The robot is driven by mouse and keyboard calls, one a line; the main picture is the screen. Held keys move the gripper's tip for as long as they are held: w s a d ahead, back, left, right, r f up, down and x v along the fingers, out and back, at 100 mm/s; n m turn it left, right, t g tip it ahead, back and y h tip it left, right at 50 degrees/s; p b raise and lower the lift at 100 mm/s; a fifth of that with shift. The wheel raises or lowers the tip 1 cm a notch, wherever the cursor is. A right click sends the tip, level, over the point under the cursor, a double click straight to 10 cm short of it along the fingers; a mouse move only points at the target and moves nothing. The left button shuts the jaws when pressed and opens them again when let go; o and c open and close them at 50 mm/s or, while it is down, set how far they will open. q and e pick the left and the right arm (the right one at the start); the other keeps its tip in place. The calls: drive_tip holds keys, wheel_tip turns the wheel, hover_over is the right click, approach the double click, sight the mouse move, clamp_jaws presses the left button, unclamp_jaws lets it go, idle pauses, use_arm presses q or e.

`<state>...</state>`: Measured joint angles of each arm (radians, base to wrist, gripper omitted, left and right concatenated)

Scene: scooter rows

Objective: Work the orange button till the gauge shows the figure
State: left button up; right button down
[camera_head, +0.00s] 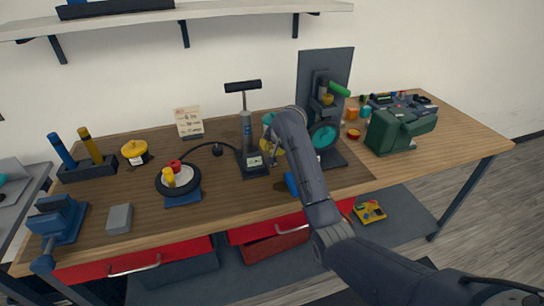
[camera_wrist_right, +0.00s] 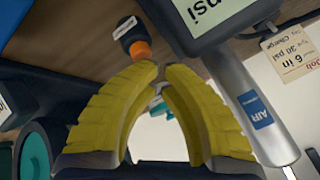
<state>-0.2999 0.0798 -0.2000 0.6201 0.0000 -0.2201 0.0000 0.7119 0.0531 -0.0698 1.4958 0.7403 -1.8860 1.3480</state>
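The pump (camera_head: 246,135) stands on the bench with a black T-handle on top. Its gauge (camera_head: 255,161) is at the base; the figure is too small to read. In the right wrist view the gauge (camera_wrist_right: 205,18) shows only partly, with "psi" on it. The orange button (camera_wrist_right: 140,49), on a black base with a white label, is beside the gauge, just beyond my fingertips. My right gripper (camera_wrist_right: 160,75) has its yellow fingertips drawn together, with nothing seen between them. In the head view the right gripper (camera_head: 273,160) is close to the pump's right side. My left gripper is out of view.
A hose runs left from the pump to a small wheel (camera_head: 178,181). A note card (camera_head: 189,122) behind reads "6 in" and "30 psi" in the wrist view. A dark stand with a teal wheel (camera_head: 323,136) and a green machine (camera_head: 392,132) stand to the right.

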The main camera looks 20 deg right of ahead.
drive_tip(key=shift+f, duration=0.4)
drive_tip(key=shift+r, duration=0.2)
idle(1.6)
drive_tip(key=shift+r, duration=0.75)
drive_tip(key=shift+r, duration=0.15)
wheel_tip(320, 180, up, 5)
drive_tip(key=shift+f, duration=0.15)
idle(0.3)
idle(0.4)
